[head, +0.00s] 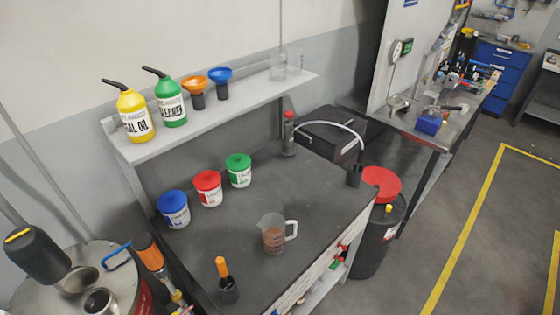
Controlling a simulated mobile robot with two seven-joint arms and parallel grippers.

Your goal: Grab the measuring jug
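The measuring jug (273,236) stands upright on the dark top of the workbench (290,190), near its front edge. It is clear, with a handle on its right side and some reddish-brown liquid inside. Nothing touches it. Neither of my grippers shows in the head view.
A dark cup with an orange-handled tool (228,285) is at front left. A shelf (225,110) with bottles, funnels and clear beakers overhangs the back. A red-topped drum (375,230) stands right.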

